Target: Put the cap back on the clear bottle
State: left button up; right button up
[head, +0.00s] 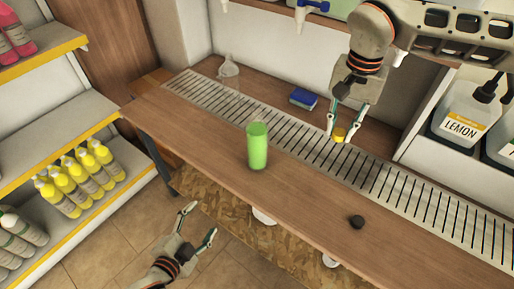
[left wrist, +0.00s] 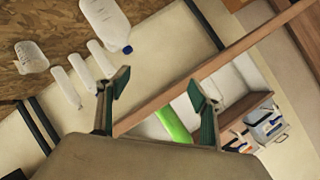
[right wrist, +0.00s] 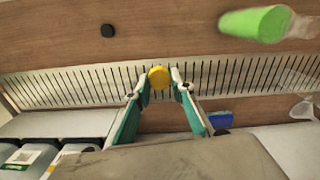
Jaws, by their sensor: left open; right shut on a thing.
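A clear bottle filled with green liquid (head: 257,149) stands upright on the wooden counter; its top looks uncapped. It also shows in the right wrist view (right wrist: 256,23) and partly in the left wrist view (left wrist: 173,123). My right gripper (head: 342,127) is shut on a yellow cap (head: 339,134), above the slotted drain strip, to the right of the bottle and apart from it. The cap sits between the fingertips in the right wrist view (right wrist: 159,77). A black cap (head: 357,222) lies on the counter. My left gripper (head: 203,221) is open and empty, in front of the counter edge.
Lemon-labelled containers (head: 461,122) stand at the right. Shelves with yellow bottles (head: 82,178) are at the left. The counter between the green bottle and black cap is clear.

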pick_arm(q)
jog(key=w+d+r+m+t+h, duration=0.25)
jog(key=w+d+r+m, duration=0.3)
jog(key=r+m, duration=0.6)
jog(key=m+h, duration=0.4)
jog(key=m, duration=1.4)
send_near(250, 147)
jog(key=shift+w+d+b, duration=0.25)
jog(key=shift+w+b, duration=0.1)
jog(key=shift+w, duration=0.1)
pick_arm(e)
jog(key=w+a+r+m, duration=0.3)
jog(key=a+r+m, duration=0.1)
jog(key=a+m, duration=0.4)
jog(key=w+a+r+m, duration=0.3)
jog(key=a+r+m, duration=0.2)
jog(key=a+m, duration=0.4)
jog(key=a, duration=0.3)
jog(key=shift+w+r, duration=0.15)
jog(key=shift+w, duration=0.05)
pick_arm(q)
jog(key=shift+r, duration=0.1)
jog(key=x, duration=1.2)
jog(key=shift+d, duration=0.1)
jog(key=c, duration=1.7)
jog(key=shift+c, duration=0.2)
pick_arm(e)
jog(key=shift+f, duration=2.55)
